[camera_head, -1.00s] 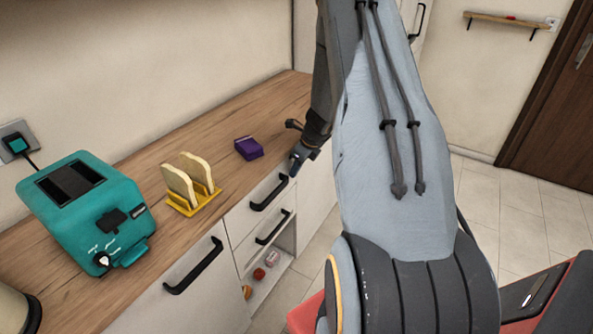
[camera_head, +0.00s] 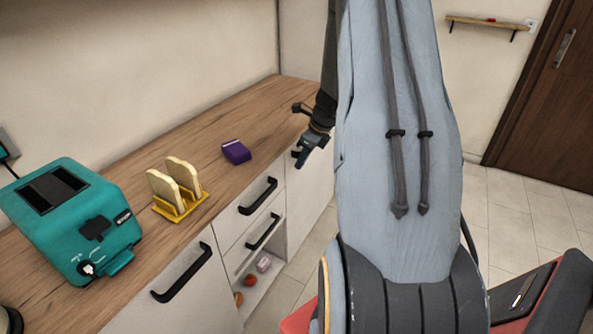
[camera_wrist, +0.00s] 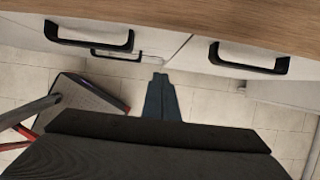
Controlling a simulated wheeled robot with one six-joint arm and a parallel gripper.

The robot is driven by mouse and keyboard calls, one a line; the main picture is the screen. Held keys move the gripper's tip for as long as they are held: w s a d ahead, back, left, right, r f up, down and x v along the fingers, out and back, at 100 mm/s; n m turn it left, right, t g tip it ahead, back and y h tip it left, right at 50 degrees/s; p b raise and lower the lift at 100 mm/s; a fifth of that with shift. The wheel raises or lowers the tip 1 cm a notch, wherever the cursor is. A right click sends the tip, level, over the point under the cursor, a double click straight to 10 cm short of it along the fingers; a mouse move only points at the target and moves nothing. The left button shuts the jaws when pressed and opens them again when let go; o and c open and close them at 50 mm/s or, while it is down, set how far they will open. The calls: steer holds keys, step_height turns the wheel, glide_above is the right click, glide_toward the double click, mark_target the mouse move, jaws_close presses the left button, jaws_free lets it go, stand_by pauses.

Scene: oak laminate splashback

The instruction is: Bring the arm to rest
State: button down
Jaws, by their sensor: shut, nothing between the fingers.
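In the wrist view, the shut fingers (camera_wrist: 162,97) point toward the floor and the cabinet front. My arm fills the middle of the head view and hides part of the room behind it.
The wooden counter (camera_head: 215,190) holds a teal toaster (camera_head: 75,225), bread slices in a yellow rack (camera_head: 183,208) and a purple box (camera_head: 236,152). Black handles (camera_head: 258,196) stick out from the cabinet. Tiled floor (camera_head: 530,215) lies open at the right, before a brown door (camera_head: 535,100).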

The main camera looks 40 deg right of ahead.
steer(key=shift+v, duration=0.8)
steer(key=s+a+r+n+g, duration=0.1)
steer(key=s+a+r+n, duration=0.2)
steer(key=a+n, duration=0.55)
steer(key=s+a+r+n+g, duration=0.1)
steer(key=s+a+r+n, duration=0.4)
steer(key=a, duration=0.6)
steer(key=s+a+r+n+g+h, duration=0.1)
steer(key=s+a+n, duration=0.9)
steer(key=n, duration=0.7)
steer(key=shift+s+a+h, duration=0.25)
steer(key=shift+s+h, duration=0.15)
steer(key=shift+s, duration=0.45)
steer(key=shift+r+n, duration=0.1)
steer(key=shift+n, duration=0.15)
